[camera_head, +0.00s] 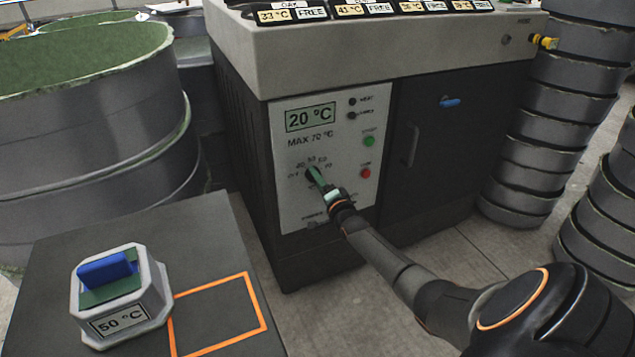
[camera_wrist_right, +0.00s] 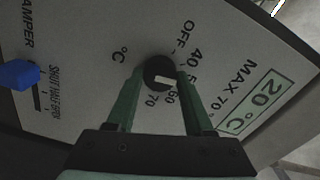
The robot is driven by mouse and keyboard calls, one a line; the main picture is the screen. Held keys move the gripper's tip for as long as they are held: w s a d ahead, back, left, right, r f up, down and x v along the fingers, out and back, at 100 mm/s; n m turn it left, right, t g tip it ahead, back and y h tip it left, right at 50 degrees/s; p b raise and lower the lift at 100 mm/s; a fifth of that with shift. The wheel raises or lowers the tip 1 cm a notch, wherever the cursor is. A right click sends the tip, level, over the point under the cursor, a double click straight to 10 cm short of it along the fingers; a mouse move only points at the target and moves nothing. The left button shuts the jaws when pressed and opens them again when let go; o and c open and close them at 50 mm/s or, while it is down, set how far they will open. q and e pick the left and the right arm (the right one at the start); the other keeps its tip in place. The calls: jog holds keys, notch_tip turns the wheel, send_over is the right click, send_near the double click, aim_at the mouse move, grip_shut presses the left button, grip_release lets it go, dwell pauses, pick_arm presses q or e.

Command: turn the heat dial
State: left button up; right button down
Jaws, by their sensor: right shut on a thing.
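The heat dial (camera_head: 310,174) is a small black knob on the white control panel (camera_head: 290,215) of the cabinet, ringed by OFF, 40, 50, 60 and 70. In the right wrist view the dial (camera_wrist_right: 157,70) sits between the two green fingers of my right gripper (camera_wrist_right: 160,76), which is shut on it. In the head view my right gripper (camera_head: 318,177) reaches the dial from the lower right. The dial's white mark points toward the 50–60 side; a finger partly hides the numbers there. The display (camera_head: 310,117) reads 20 °C. My left gripper is out of view.
A green button (camera_head: 369,141) and a red one (camera_head: 365,174) are right of the dial. A blue damper slider (camera_wrist_right: 18,75) is on the panel. A 50 °C block with a blue handle (camera_head: 107,269) stands on a dark table beside an orange outlined square (camera_head: 262,325).

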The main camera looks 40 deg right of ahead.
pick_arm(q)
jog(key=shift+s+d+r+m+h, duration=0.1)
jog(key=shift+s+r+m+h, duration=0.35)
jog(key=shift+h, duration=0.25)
pick_arm(e)
jog(key=shift+m, duration=0.8)
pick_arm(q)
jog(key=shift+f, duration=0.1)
pick_arm(e)
jog(key=shift+c, duration=1.4)
grip_release()
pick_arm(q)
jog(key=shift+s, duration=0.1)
pick_arm(e)
jog(key=shift+s+a, duration=0.1)
